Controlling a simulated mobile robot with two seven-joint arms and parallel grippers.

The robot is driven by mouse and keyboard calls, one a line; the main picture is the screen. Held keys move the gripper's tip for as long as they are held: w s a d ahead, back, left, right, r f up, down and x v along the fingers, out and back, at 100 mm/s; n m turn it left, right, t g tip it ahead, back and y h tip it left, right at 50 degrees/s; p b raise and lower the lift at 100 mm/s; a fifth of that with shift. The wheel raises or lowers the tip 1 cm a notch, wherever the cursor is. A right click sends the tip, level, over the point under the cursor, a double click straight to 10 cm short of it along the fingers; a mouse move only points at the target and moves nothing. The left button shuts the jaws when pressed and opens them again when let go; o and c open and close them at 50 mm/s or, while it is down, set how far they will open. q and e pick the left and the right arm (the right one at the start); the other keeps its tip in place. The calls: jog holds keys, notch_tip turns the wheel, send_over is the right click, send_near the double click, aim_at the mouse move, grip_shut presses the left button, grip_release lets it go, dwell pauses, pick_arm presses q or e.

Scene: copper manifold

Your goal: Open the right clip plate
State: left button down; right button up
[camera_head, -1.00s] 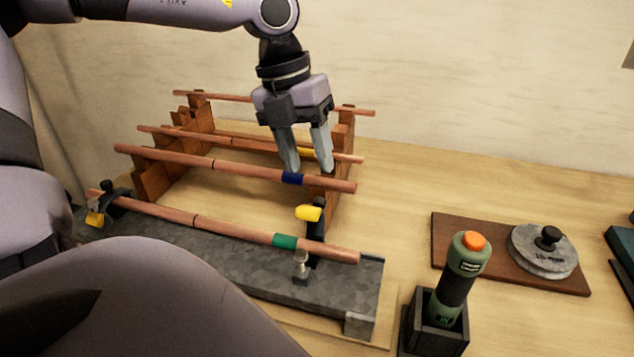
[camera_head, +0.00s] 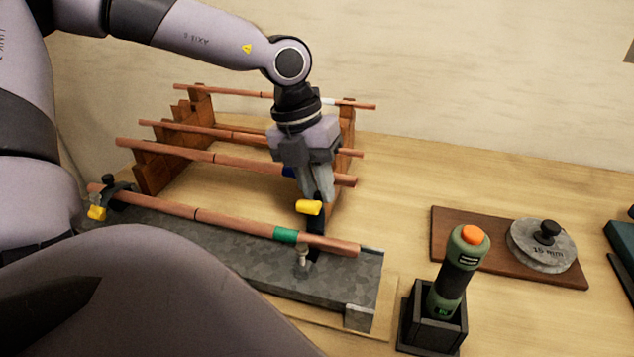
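The right clip plate is black with a yellow tab (camera_head: 308,208) and stands raised above the copper pipe (camera_head: 240,224) near its green band. My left gripper (camera_head: 318,194) points down right behind the yellow tab, its fingers close together at the top of the plate. Whether they touch or grip it I cannot tell. The left clip (camera_head: 118,186), black with a yellow tab (camera_head: 97,212), lies low over the pipe's left end. The pipe lies along a grey block (camera_head: 345,285). My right gripper is not in view.
A wooden rack (camera_head: 150,175) with several copper pipes stands behind the block, close to my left gripper. A green tool with an orange button (camera_head: 460,270) stands in a black holder (camera_head: 432,325). A brown board (camera_head: 450,225) carries a round grey weight (camera_head: 540,247).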

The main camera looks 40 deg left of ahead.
pick_arm(q)
jog(key=g+h, duration=0.1)
jog(key=w+a+f+g+b, duration=0.1)
jog(key=g, duration=0.1)
jog(key=w+f+g+h+b, duration=0.1)
jog(key=shift+w+a+n+h, duration=0.2)
jog(key=shift+w+n+h, duration=0.05)
jog(key=shift+n+h, duration=0.05)
dwell(0.4)
jog(key=shift+r+g, duration=0.1)
jog(key=shift+g, duration=0.2)
jog(key=c, duration=1)
grip_release()
jog(key=shift+b+v, duration=0.35)
jog(key=shift+v, duration=3.25)
